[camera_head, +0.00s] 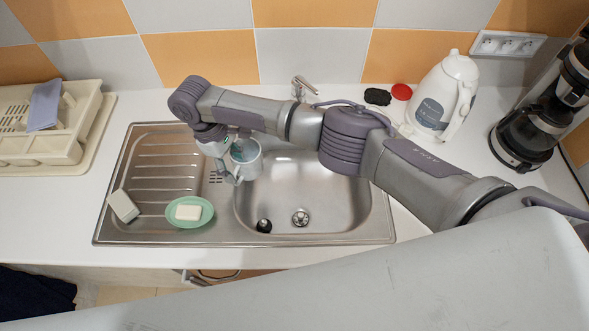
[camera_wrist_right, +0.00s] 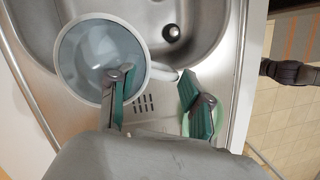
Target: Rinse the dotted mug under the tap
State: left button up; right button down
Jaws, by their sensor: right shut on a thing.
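The mug (camera_head: 246,160) is pale blue-grey; I cannot make out dots on it. It is held up over the left edge of the sink basin (camera_head: 340,205). My right gripper (camera_head: 230,172) is shut on the mug at its handle side. In the right wrist view the mug's round opening (camera_wrist_right: 85,50) faces the camera, with one finger at its rim and the other by the handle (camera_wrist_right: 162,72). The tap (camera_head: 303,85) stands behind the basin, to the right of the mug; my right arm hides its lower part. My left gripper is not in view.
A green dish (camera_head: 206,216) with a white soap bar (camera_head: 188,212) and a beige sponge (camera_head: 123,206) lie on the drainboard (camera_head: 160,180). A dish rack (camera_head: 50,145) stands left. A white kettle (camera_head: 445,95) and a coffee maker (camera_head: 535,125) stand right. The basin's floor is largely clear.

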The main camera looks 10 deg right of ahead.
jog(key=shift+s+d+r+y+p, duration=0.3)
jog(key=shift+r+p, duration=0.15)
jog(key=shift+p, duration=0.6)
jog(key=shift+d+f+t+p, duration=0.1)
jog(key=shift+d+t+p, duration=0.05)
jog(key=shift+t+p, duration=0.2)
